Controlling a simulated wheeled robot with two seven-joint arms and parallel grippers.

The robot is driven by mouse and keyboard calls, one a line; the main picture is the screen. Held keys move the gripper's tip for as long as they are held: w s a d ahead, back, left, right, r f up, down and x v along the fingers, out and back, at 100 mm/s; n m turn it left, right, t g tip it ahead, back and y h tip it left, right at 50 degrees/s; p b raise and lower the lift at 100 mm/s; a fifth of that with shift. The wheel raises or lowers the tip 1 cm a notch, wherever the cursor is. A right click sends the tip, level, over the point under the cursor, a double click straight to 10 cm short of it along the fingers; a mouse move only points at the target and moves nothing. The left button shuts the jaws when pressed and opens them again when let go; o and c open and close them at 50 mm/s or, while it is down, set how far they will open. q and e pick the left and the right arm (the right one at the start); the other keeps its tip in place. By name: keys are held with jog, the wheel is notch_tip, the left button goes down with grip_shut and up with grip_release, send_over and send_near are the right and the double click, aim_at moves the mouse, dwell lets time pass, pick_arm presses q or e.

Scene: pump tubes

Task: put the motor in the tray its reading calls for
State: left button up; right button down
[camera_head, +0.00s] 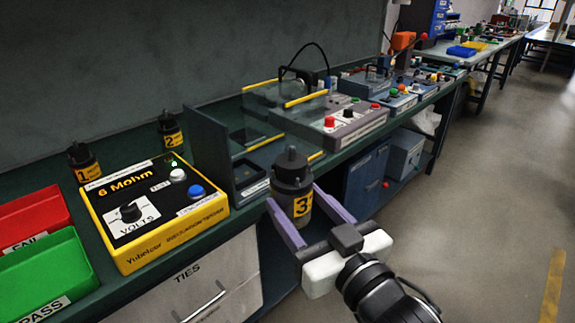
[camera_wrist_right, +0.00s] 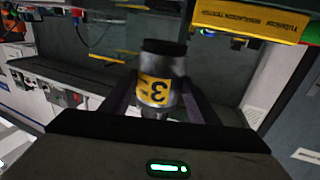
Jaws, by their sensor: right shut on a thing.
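Motor 3 (camera_head: 292,188), dark with a yellow "3" label, is held upright between the two purple fingers of my right gripper (camera_head: 302,212). It hangs at the bench's front edge, in front of the clear-sided test enclosure. The right wrist view also shows the motor (camera_wrist_right: 162,72) between the fingers. The yellow insulation tester (camera_head: 150,215) reads "6 Mohm", with a green light lit. The red FAIL tray (camera_head: 32,215) and the green PASS tray (camera_head: 45,275) are at the far left and look empty. My left gripper is not in view.
Motors 1 (camera_head: 83,163) and 2 (camera_head: 170,131) stand at the back of the bench, behind the tester. The enclosure (camera_head: 215,150) has a dark side wall beside the tester. A grey control box (camera_head: 350,120) stands further right.

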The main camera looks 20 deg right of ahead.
jog(key=s+f+h, duration=0.1)
jog(key=s+f, duration=0.7)
jog(key=shift+d+f+m, duration=0.15)
jog(key=shift+f+m, duration=0.15)
jog(key=shift+f, duration=0.05)
